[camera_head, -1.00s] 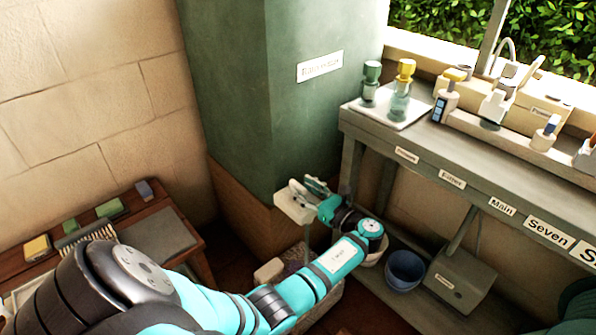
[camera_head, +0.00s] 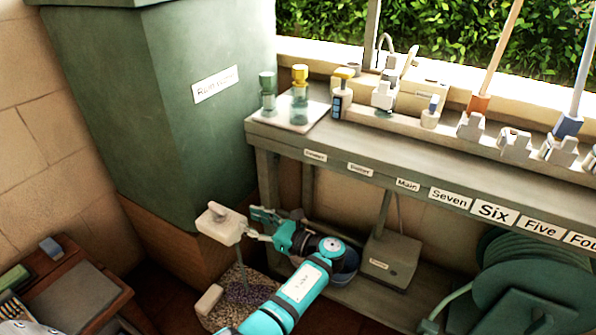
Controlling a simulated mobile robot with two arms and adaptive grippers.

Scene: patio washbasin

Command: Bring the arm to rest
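My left arm (camera_head: 292,298) comes up from the bottom of the head view, teal with dark joints. Its gripper (camera_head: 256,224) points left, with its two fingers apart and nothing visible between them. My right gripper is not in view.
A green labelled tank (camera_head: 195,110) stands behind the gripper. The grey bench (camera_head: 330,150) with bottles and clips is at the right, above a box (camera_head: 391,262) and a green hose reel (camera_head: 540,275). A blue bowl (camera_head: 346,268) is partly hidden behind my wrist. A wooden table (camera_head: 75,295) is at lower left.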

